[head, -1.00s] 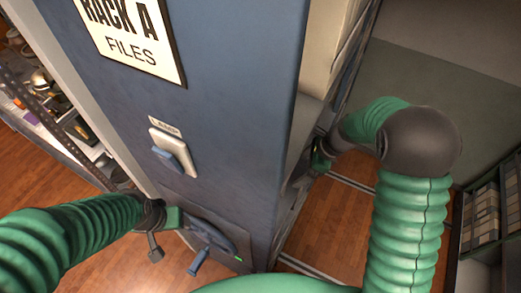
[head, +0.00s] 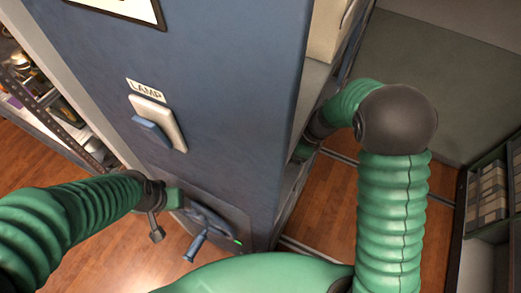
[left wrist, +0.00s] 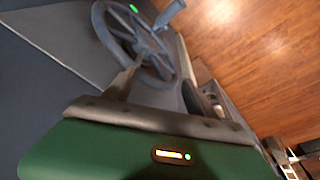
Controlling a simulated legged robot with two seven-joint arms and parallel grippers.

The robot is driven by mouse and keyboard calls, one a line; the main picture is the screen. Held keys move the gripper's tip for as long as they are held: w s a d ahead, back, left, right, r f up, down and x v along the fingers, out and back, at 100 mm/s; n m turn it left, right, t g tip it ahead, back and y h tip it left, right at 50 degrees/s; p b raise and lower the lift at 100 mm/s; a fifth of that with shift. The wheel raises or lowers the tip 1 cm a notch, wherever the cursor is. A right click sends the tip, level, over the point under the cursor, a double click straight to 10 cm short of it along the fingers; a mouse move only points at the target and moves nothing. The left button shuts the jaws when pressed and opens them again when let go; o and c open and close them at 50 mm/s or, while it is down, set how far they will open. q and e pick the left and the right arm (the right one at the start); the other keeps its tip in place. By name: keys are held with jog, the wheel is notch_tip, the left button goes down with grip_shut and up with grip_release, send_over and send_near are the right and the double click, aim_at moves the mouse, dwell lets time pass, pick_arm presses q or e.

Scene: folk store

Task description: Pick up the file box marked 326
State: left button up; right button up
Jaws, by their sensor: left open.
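No box with a readable 326 is in view. A pale box (head: 328,28) sits on a shelf of the blue rack, at the top of the head view, and no number shows on it. My left gripper (head: 160,217) is open and empty, just left of the grey-blue handwheel (head: 212,228) low on the rack's end panel. The handwheel also shows in the left wrist view (left wrist: 135,38), beyond the green gripper body; I cannot tell whether they touch. My right arm reaches behind the rack's right edge, and its gripper is hidden there.
The rack's end panel (head: 225,90) carries a switch (head: 158,122) labelled LAMP and part of a white sign. A shelf with several boxes (head: 490,195) stands at the right. Another shelf with small goods (head: 45,95) is at the left. Wooden floor lies between them.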

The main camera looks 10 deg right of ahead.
jog(key=shift+s+d, duration=0.15)
jog(key=shift+s, duration=0.15)
jog(key=shift+w+d+f, duration=0.15)
jog(key=shift+f, duration=0.05)
jog(key=shift+a+r, duration=0.1)
jog(key=shift+a, duration=0.1)
jog(key=c, duration=0.7)
grip_shut()
